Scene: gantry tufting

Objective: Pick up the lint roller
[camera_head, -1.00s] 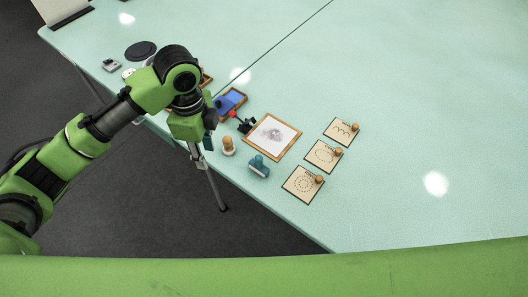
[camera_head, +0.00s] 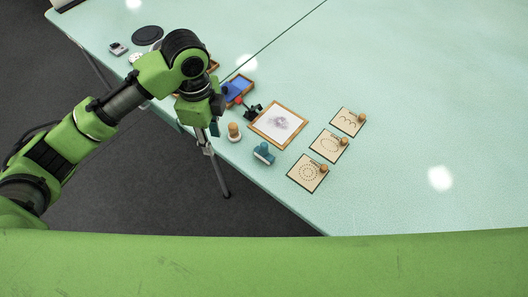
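I cannot pick out the lint roller with certainty. A small black tool with a red part (camera_head: 252,110) lies beside the framed drawing and may be it, but it is too small to tell. My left gripper (camera_head: 214,112) points down at the table's near edge, left of that tool. It is mostly hidden by its own wrist, so its fingers do not show clearly. My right gripper is not in view.
A framed drawing (camera_head: 278,123), a teal stamp-like block (camera_head: 264,154), a wooden-knobbed stamp (camera_head: 234,132) and a blue pad (camera_head: 238,89) sit close by. A dark disc (camera_head: 147,35) lies far left. The table's right side (camera_head: 420,90) is clear.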

